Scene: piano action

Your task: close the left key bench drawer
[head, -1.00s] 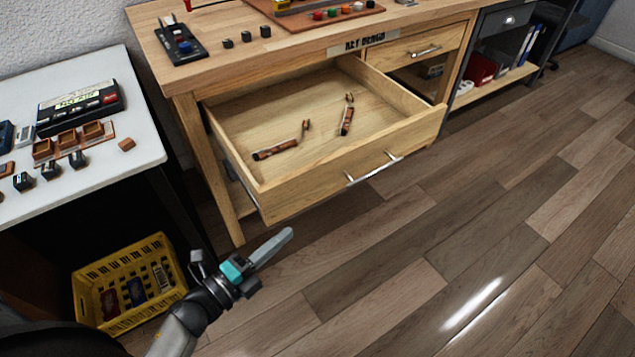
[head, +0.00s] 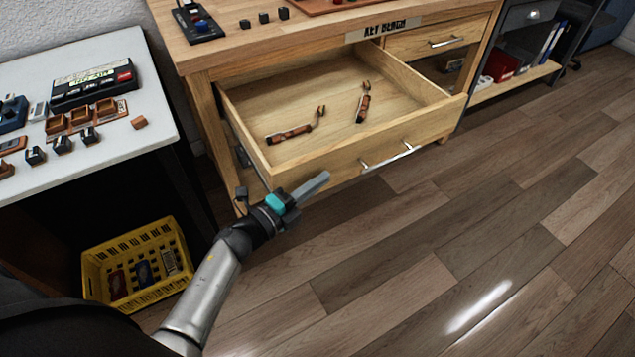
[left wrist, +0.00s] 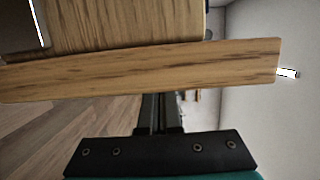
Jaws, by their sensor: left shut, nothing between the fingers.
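The left key bench drawer (head: 330,160) is pulled out of the wooden bench, and its inside shows. Two brown wooden parts, one to the left (head: 290,133) and one to the right (head: 363,103), lie in it. Its silver bar handle (head: 387,157) is on the front panel. My left gripper (head: 322,180) is shut and empty, near the left part of the drawer front. I cannot tell if it touches. In the left wrist view a wooden panel (left wrist: 130,72) runs across, just past the gripper (left wrist: 158,98). My right gripper is not in view.
A second drawer (head: 440,40) to the right is shut. A white table (head: 80,160) stands at the left with small parts on it. A yellow crate (head: 140,268) sits below it. The wooden floor (head: 460,220) before the bench is clear.

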